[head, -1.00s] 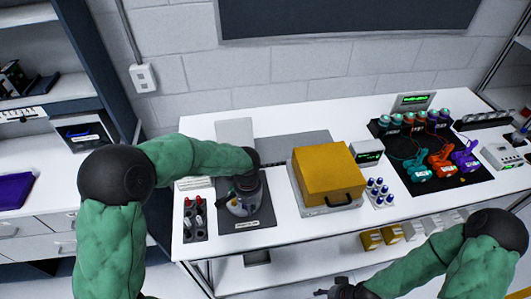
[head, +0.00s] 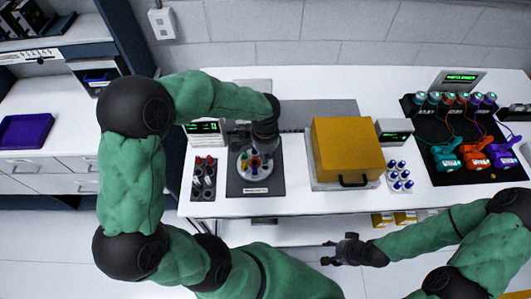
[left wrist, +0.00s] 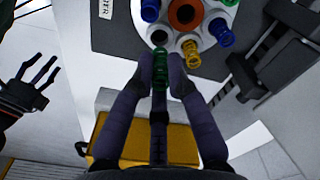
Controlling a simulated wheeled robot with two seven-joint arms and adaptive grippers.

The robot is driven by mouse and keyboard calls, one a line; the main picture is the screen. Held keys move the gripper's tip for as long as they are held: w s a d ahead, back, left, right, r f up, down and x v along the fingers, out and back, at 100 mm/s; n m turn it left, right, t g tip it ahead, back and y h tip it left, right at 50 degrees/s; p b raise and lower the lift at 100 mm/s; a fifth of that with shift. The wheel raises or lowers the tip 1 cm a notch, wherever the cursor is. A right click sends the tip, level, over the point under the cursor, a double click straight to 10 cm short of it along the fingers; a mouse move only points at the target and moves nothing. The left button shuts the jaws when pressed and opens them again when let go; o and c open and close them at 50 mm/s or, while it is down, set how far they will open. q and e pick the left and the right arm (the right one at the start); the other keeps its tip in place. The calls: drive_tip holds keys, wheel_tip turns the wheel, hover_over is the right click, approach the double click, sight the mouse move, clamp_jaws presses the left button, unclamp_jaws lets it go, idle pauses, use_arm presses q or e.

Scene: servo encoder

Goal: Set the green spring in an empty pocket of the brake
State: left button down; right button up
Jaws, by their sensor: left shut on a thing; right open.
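The brake is a pale round disc (left wrist: 207,14) with an orange centre (left wrist: 185,14); in the head view it (head: 244,172) sits on a dark mat. In the left wrist view its pockets hold blue (left wrist: 219,33), yellow (left wrist: 191,56) and green springs. One dark, empty pocket (left wrist: 160,38) faces my left gripper. My left gripper (left wrist: 160,82) is shut on the green spring (left wrist: 160,62), whose end appears close to that pocket; I cannot tell the height between them. My right gripper (head: 338,250) is open and empty in front of the table; it also shows in the left wrist view (left wrist: 35,82).
A yellow box (head: 346,143) stands right of the brake, with a rack of blue-topped pieces (head: 399,178) beyond it. A rack of red and dark pieces (head: 203,180) stands left of the mat (head: 268,187). Table is clear in front of the box.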

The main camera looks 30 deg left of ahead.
use_arm(q)
drive_tip(key=shift+f+b, duration=0.8)
drive_tip(key=shift+f, duration=0.45)
drive_tip(key=shift+f+b, duration=0.75)
drive_tip(key=shift+f, duration=0.25)
drive_tip(key=c, duration=1.2)
unclamp_jaws()
drive_tip(key=shift+o, duration=0.2)
drive_tip(key=shift+r+p, duration=2.3)
drive_tip(key=shift+r, duration=0.75)
